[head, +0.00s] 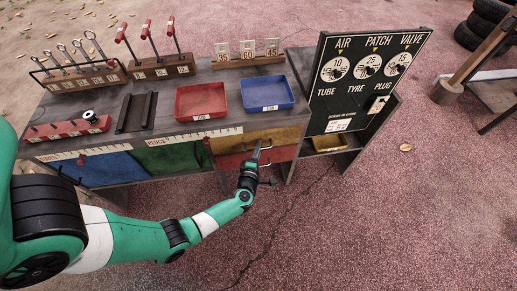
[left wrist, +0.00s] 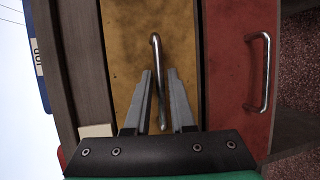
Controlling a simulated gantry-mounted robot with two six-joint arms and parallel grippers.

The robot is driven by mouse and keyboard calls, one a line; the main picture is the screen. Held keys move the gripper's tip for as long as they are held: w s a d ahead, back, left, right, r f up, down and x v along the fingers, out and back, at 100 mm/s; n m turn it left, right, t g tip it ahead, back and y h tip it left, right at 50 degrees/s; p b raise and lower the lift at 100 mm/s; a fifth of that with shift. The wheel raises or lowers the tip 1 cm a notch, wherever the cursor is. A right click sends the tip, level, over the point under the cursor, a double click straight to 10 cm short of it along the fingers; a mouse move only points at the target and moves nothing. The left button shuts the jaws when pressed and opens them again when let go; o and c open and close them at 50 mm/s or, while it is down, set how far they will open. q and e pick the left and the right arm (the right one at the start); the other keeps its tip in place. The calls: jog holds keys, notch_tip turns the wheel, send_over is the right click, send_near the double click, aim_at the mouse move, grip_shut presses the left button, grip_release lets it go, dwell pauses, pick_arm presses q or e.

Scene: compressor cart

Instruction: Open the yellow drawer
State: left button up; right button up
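The yellow drawer (head: 286,135) is the upper front under the right half of the bench, and it looks closed. Its front (left wrist: 125,50) fills the middle of the left wrist view. Its metal handle (left wrist: 157,60) runs between the two fingers of my left gripper (left wrist: 160,73). The fingers are apart, one on each side of the handle, with small gaps showing. In the head view my left gripper (head: 255,158) is in front of the drawer and hides part of the handle. My right gripper is in neither view.
A red drawer (head: 281,154) with its own handle (left wrist: 264,75) sits directly below the yellow one. Green (head: 168,157) and blue (head: 115,170) fronts are to the left. A black sign board (head: 345,105) stands at the right. The floor in front is clear.

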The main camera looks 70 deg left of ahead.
pick_arm(q)
grip_shut()
dwell(1.1)
